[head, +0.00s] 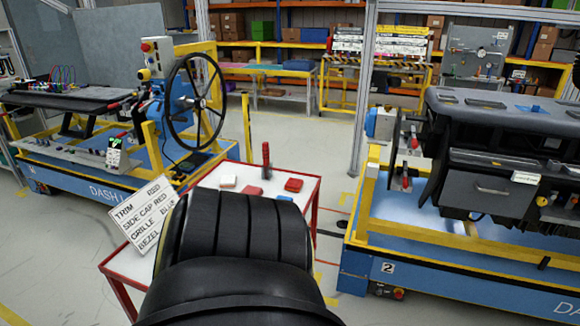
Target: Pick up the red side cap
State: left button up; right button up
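A small red-framed table with a white top (211,181) stands ahead. Several small parts lie on it: a red block (253,191), a red piece with a lighter top (293,185), a whitish piece (228,181) and a blue piece (285,197). A tall thin red piece (266,159) stands upright near the back edge. I cannot tell which red part is the side cap. A large black ridged arm link, apparently mine, covers the table's front middle. Neither gripper shows.
A sign (142,213) at the table's left reads trim red, side cap red; lower lines are partly hidden. A blue cart with a steering wheel (195,100) is left. A dashboard module (500,150) on another blue cart (450,283) is right. Floor behind the table is clear.

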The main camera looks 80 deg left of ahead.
aim_at(292, 184)
jog(key=u, duration=0.6)
jog(key=i, duration=2.55)
jog(key=u, duration=3.35)
jog(key=i, duration=0.3)
jog(key=z, duration=0.05)
